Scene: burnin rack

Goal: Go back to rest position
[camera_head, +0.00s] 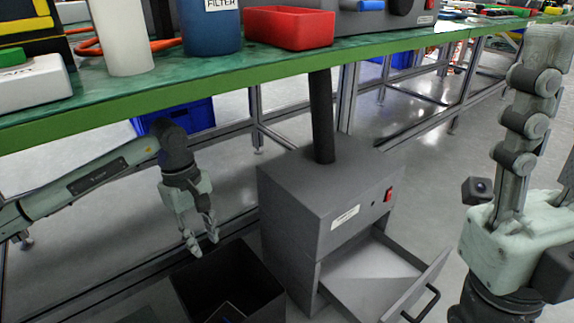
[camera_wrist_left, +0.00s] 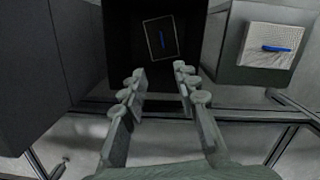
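My left gripper (camera_head: 202,245) hangs fingers-down above the black open bin (camera_head: 262,272). Its fingers are apart with nothing between them, as the left wrist view (camera_wrist_left: 159,72) also shows. A dark flat panel with a pale edge and a blue strip (camera_wrist_left: 162,37) lies inside the bin (camera_wrist_left: 117,45). My right gripper (camera_head: 530,110) is raised at the right edge, fingers up and close to the camera. Its fingers overlap from this side, so their opening cannot be told, and I see nothing held.
A grey machine (camera_head: 325,195) with a black pipe (camera_head: 321,115) stands beside the bin, its drawer (camera_head: 375,280) pulled out. Above is a green-edged bench (camera_head: 190,90) with a red tray (camera_head: 290,27). A white meshed panel (camera_wrist_left: 272,46) lies right of the bin in the wrist view.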

